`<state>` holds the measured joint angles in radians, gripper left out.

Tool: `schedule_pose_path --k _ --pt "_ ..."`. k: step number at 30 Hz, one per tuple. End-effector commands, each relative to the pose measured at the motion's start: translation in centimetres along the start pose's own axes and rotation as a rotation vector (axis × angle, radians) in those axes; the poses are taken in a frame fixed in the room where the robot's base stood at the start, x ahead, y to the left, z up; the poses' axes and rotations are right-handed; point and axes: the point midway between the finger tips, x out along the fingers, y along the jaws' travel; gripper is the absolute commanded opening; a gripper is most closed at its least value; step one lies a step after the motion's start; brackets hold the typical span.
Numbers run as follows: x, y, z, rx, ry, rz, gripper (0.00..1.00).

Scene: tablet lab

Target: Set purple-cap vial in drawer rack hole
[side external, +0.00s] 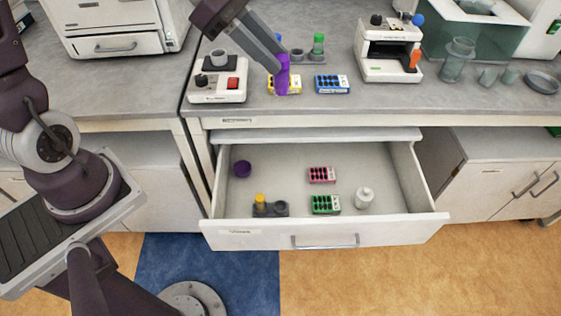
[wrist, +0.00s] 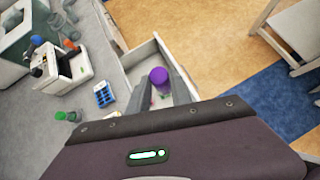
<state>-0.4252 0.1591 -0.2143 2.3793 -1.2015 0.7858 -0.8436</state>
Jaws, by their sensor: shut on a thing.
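My gripper (side external: 279,62) is shut on the purple-cap vial (side external: 283,78), held above the front of the bench, left of centre in the side view. In the wrist view the purple cap (wrist: 158,76) shows between the two fingers, with the drawer behind it. The drawer (side external: 290,205) is pulled open below. The small dark grey drawer rack (side external: 281,209) stands at its front left, with a yellow-cap vial (side external: 260,201) in its left part. The vial is apart from the rack. The rack holes are too small to make out clearly.
The drawer also holds a purple round cup (side external: 243,169), a pink box (side external: 321,175), a green box (side external: 326,204) and a white bottle (side external: 364,197). On the bench are a yellow box (side external: 290,86), a blue box (side external: 332,84) and a green-cap vial (side external: 318,43) in a rack.

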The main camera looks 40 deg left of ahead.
Motion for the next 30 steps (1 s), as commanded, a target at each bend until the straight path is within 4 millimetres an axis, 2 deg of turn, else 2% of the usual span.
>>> schedule_pose_path --k 11,30 --pt "6.4 -0.3 -6.5 -0.015 0.004 -0.011 0.0" --pt "21.9 -0.6 -22.4 -0.009 0.006 -0.003 0.0"
